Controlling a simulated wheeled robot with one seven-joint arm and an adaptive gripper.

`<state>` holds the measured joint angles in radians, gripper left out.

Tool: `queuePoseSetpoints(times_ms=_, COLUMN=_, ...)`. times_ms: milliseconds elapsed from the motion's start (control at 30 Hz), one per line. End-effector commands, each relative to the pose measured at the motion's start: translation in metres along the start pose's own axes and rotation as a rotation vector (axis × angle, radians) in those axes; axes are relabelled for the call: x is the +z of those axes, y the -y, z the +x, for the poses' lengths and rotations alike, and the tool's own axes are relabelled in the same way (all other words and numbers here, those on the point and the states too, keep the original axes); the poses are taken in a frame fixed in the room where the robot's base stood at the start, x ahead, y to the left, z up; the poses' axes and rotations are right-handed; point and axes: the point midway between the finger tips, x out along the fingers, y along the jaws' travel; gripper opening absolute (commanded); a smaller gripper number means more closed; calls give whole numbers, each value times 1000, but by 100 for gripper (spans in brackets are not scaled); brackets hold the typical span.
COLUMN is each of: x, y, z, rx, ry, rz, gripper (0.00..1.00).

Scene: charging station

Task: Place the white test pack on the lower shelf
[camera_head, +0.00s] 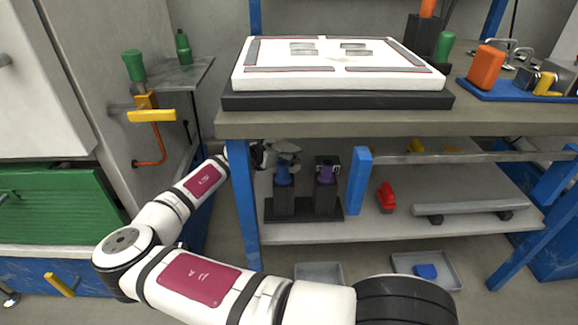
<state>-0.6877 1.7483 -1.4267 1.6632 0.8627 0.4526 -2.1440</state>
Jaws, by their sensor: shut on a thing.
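A large flat white pack (335,79) with grey strips and thin red lines lies on a black base (335,101) on the bench top. It is the only large white pack I see. The lower shelf (370,229) is below the bench top. My gripper (284,158) is under the bench top, at the left end above this shelf, partly hidden by the bench leg. It is shut at the top of a blue item (283,176) standing in a black double holder (304,216). The contact is too small to make out clearly.
A purple item (326,174) stands in the holder's right post. A blue upright (358,181), a red object (387,196) and a grey bar (468,206) are farther right. Grey trays (446,262) lie on the floor. A blue bench leg (243,205) stands close to my arm.

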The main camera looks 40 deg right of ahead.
Motion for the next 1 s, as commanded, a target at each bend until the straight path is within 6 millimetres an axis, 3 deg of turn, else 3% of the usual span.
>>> queuePoseSetpoints(times_ms=300, x=-32, y=-1, z=14, rx=2, ry=5, rz=-1, gripper=20)
queuePoseSetpoints(times_ms=600, x=-36, y=-1, z=15, rx=2, ry=2, rz=2, gripper=20)
queuePoseSetpoints(times_ms=633, x=-38, y=-1, z=15, rx=1, ry=0, rz=1, gripper=79)
queuePoseSetpoints(times_ms=667, x=-37, y=-1, z=15, rx=1, ry=0, rz=1, gripper=83)
queuePoseSetpoints(times_ms=1000, x=-37, y=-1, z=14, rx=2, ry=0, rz=1, gripper=83)
